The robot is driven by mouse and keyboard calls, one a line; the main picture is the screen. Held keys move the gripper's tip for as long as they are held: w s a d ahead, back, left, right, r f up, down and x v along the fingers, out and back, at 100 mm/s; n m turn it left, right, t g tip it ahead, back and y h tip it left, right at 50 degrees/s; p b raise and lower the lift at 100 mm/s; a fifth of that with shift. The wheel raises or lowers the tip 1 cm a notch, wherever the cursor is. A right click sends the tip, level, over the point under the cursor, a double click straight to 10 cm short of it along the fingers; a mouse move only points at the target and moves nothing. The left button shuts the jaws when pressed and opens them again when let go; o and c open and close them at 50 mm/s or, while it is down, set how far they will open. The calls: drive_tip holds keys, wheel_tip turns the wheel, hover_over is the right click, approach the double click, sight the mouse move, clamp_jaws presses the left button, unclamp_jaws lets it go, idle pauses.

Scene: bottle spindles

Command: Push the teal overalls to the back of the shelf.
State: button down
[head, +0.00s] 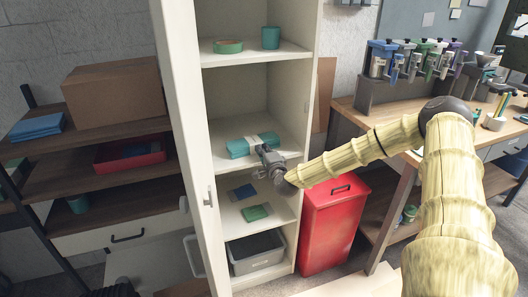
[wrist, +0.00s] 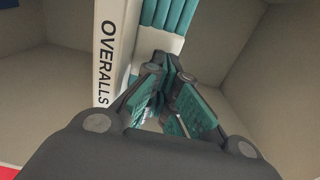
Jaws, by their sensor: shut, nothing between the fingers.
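The teal overalls (head: 239,149) lie folded on the middle shelf of the open white cabinet, with a pale band around them. My gripper (head: 264,151) reaches in from the right at the front of the overalls. In the wrist view its fingers (wrist: 168,62) are shut and empty, with the tips close against the bundle. I cannot tell whether they touch it. The far side of the overalls is hidden.
The cabinet door (head: 181,120) stands open at the left. Below are blue and green cloths and a grey bin (head: 256,252). A red bin (head: 332,220) stands at the cabinet's right.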

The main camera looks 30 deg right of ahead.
drive_tip(key=shift+b+x, duration=1.1)
drive_tip(key=shift+x, duration=0.15)
drive_tip(key=shift+w+d, duration=0.1)
drive_tip(key=shift+w, duration=0.4)
drive_tip(key=shift+s, duration=0.1)
